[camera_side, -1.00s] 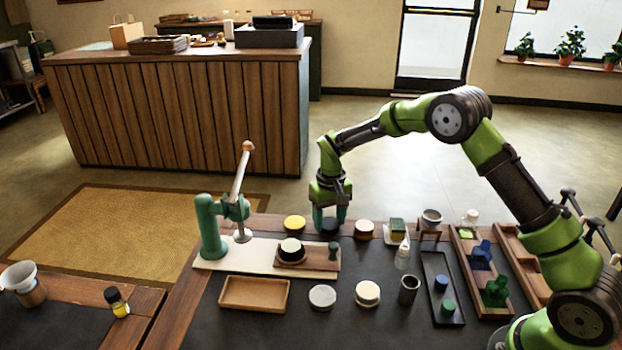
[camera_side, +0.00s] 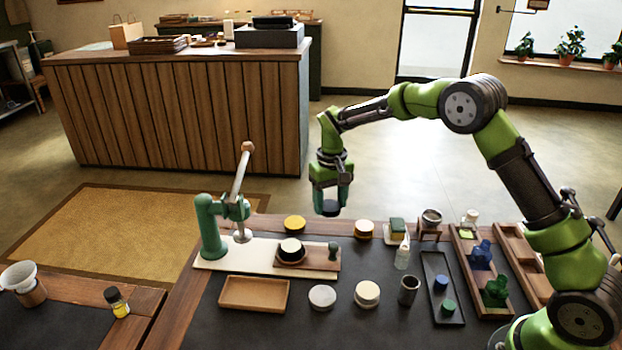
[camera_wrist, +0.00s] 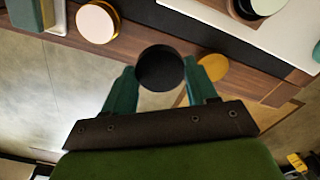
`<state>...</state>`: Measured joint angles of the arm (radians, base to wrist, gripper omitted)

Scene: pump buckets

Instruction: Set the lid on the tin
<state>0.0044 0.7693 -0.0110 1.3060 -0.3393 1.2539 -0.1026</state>
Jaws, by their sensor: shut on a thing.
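My gripper (camera_side: 331,200) is shut on a round dark lid (camera_side: 330,208) and holds it in the air above the back edge of the table. In the wrist view the dark lid (camera_wrist: 160,70) sits level between the two green fingers. The tin (camera_side: 291,249), black with a pale top surface, stands on a wooden carrier on the white board, below and left of my gripper. Part of it shows at the top right of the wrist view (camera_wrist: 262,5). The tin has no lid on it.
A green lever press (camera_side: 212,225) stands left of the tin. A yellow-topped round piece (camera_side: 294,224) and a cream-topped one (camera_side: 364,229) lie along the back edge. A wooden tray (camera_side: 254,293) and two pale round pieces lie in front. Racks and bottles stand to the right.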

